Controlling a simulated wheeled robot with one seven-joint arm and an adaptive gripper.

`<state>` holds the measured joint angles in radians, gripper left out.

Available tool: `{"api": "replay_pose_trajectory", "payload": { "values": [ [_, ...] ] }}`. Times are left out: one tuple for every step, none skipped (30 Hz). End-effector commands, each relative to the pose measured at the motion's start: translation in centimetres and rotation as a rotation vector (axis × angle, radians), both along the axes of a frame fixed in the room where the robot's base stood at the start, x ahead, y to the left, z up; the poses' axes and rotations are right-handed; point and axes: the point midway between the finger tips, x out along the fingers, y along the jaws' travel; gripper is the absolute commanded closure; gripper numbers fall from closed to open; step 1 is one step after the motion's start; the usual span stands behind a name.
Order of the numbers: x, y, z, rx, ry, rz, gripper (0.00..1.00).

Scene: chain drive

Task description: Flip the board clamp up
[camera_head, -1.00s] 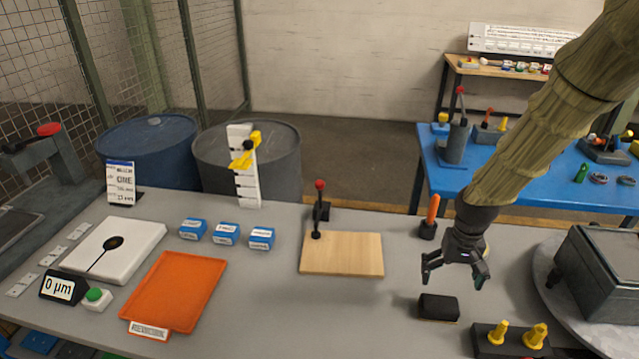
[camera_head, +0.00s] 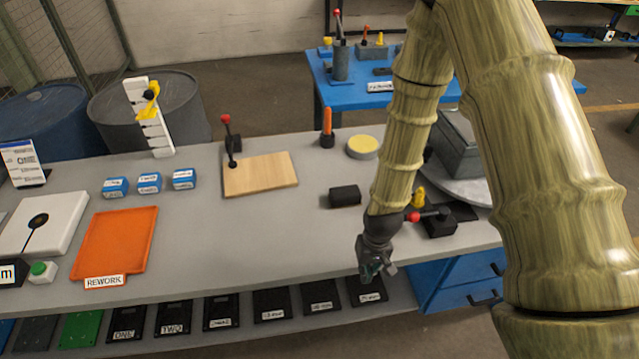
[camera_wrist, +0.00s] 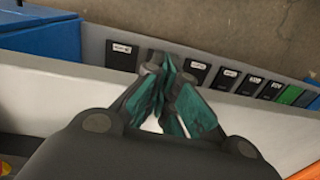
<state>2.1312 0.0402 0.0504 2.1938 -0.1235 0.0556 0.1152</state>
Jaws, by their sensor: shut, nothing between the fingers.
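A light wooden board (camera_head: 262,175) lies on the grey bench in the head view. A black clamp (camera_head: 233,143) stands at its back left corner, with a red-knobbed lever pointing up and a black tip at the board's left edge. Another black device (camera_head: 438,224) with a red-knobbed lever lying nearly level sits at the right of the bench, partly beside my arm. My gripper (camera_head: 372,270) is near the bench's front edge, right of and nearer than the board, apart from both devices. Its teal-padded fingers (camera_wrist: 172,78) are together and empty in the wrist view.
A black block (camera_head: 345,196), an orange-handled tool (camera_head: 327,128) and a yellow-topped disc (camera_head: 363,147) stand right of the board. An orange tray (camera_head: 115,240) and blue boxes (camera_head: 149,183) are left. A shelf of labelled dark plates (camera_head: 221,311) runs below the front edge.

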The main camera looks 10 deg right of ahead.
Motion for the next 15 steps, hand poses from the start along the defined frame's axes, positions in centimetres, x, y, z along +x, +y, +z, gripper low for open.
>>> {"api": "replay_pose_trajectory", "payload": {
  "values": [
    [-1.0, -0.1, -0.9, 0.001, 0.004, -0.003, 1.00],
    [-1.5, -0.1, -1.3, 0.001, 0.004, -0.005, 1.00],
    [-2.2, -0.2, -2.1, 0.001, 0.005, -0.008, 1.00],
    [-2.8, -0.2, -2.6, 0.001, 0.006, -0.010, 1.00],
    [-3.3, -0.3, -3.3, 0.001, 0.005, -0.011, 1.00],
    [-4.1, -0.4, -4.0, 0.001, 0.005, -0.013, 1.00],
    [-4.7, -0.4, -4.6, 0.001, 0.006, -0.014, 1.00],
    [-5.3, -0.5, -5.1, 0.001, 0.005, -0.015, 1.00],
    [-6.3, -0.6, -6.0, 0.000, 0.006, -0.017, 1.00],
    [-6.9, -0.6, -6.5, -0.001, 0.005, -0.019, 1.00],
    [-7.7, -0.7, -7.2, -0.002, 0.006, -0.022, 1.00],
    [-8.8, -0.9, -8.1, -0.004, 0.008, -0.024, 1.00],
    [-9.7, -1.0, -8.7, -0.005, 0.007, -0.027, 1.00],
    [-10.7, -1.1, -9.5, -0.007, 0.008, -0.028, 1.00],
    [-12.1, -1.3, -10.4, -0.011, 0.008, -0.030, 1.00]
  ]
}}
